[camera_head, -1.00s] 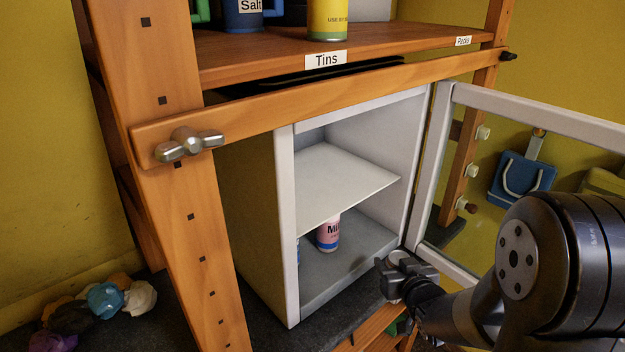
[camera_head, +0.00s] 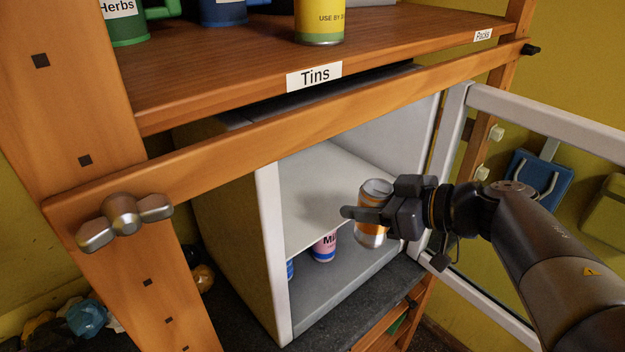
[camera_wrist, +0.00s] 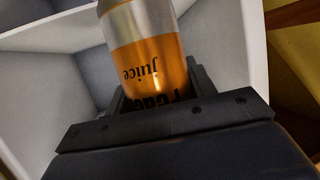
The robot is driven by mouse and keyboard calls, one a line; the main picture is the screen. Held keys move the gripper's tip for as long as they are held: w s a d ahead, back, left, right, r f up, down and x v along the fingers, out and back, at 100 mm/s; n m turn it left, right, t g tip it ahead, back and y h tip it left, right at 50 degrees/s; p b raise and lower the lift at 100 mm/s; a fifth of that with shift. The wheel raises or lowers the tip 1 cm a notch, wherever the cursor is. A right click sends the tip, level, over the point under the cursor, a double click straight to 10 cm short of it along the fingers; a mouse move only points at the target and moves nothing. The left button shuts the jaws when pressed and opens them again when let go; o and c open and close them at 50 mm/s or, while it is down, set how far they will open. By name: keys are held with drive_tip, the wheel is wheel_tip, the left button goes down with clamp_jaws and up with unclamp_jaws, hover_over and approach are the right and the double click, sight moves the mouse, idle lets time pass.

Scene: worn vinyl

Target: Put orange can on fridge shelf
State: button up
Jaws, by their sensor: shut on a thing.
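The orange can (camera_head: 372,236), orange and silver with the word "juice", is held at the fridge's open front. My gripper (camera_head: 368,214) is shut on it, and the can is close to upright, slightly tilted in the picture. In the wrist view the can (camera_wrist: 155,65) stands between the fingers (camera_wrist: 160,100), with the fridge's pale inside behind. The white fridge shelf (camera_head: 315,190) lies behind and left of the can, and its bare top shows. The can overlaps the shelf's front edge in the picture; I cannot tell whether they touch.
A pink and white can (camera_head: 324,247) and a partly hidden blue one (camera_head: 290,269) stand on the fridge floor. The fridge door (camera_head: 560,120) is open to the right. A wooden rail (camera_head: 250,145) with a metal wing knob (camera_head: 124,220) crosses above the opening.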

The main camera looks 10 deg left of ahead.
drive_tip(key=shift+s+d+r, duration=0.25)
drive_tip(key=shift+r, duration=0.25)
drive_tip(key=r+x, duration=0.1)
drive_tip(key=x, duration=0.5)
drive_tip(key=r+p+x, duration=0.1)
drive_tip(key=x, duration=0.4)
drive_tip(key=a+x, duration=0.1)
drive_tip(key=x, duration=0.5)
drive_tip(key=shift+w+a+r, duration=0.15)
drive_tip(key=shift+a+r, duration=0.15)
drive_tip(key=shift+a, duration=0.05)
drive_tip(key=shift+f, duration=0.2)
drive_tip(key=o, duration=1.2)
drive_tip(key=shift+f, duration=0.15)
drive_tip(key=shift+c, duration=0.2)
drive_tip(key=v, duration=1.2)
